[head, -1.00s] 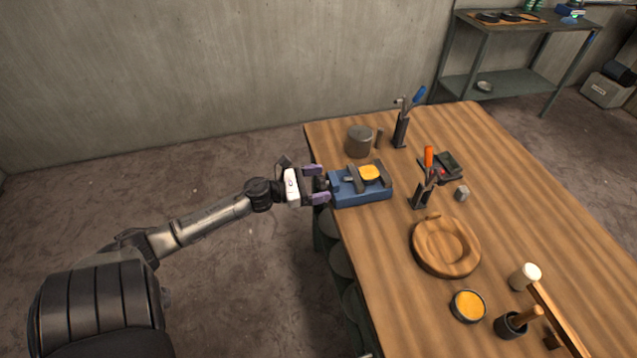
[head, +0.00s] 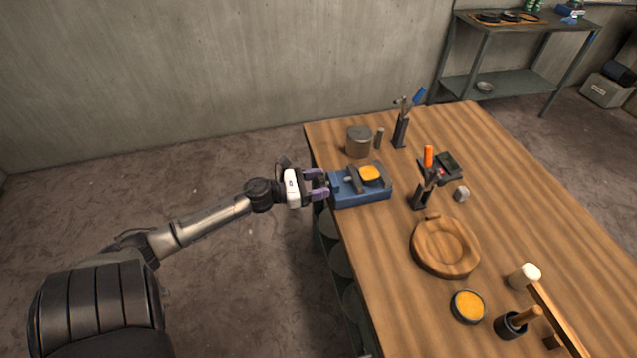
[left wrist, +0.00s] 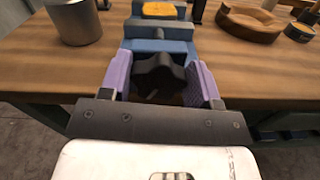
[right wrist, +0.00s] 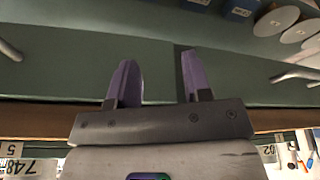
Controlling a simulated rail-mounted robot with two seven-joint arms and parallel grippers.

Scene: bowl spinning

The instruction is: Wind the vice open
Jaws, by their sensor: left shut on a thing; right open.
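The blue vice (head: 362,193) sits at the left edge of the wooden table. A round yellow-topped piece (head: 370,173) sits between its grey jaws. The vice also shows in the left wrist view (left wrist: 150,47), with its dark lobed knob (left wrist: 160,76) facing the camera. My left gripper (head: 320,185) is at the knob, its purple fingers on either side of it. In the left wrist view the left gripper (left wrist: 162,85) is shut on the knob. My right gripper (right wrist: 155,82) is open and empty in the right wrist view, facing a green surface.
A grey metal cup (head: 359,141) stands behind the vice. Tool holders (head: 401,130) and (head: 420,196) stand to its right. Floor left of the table is clear.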

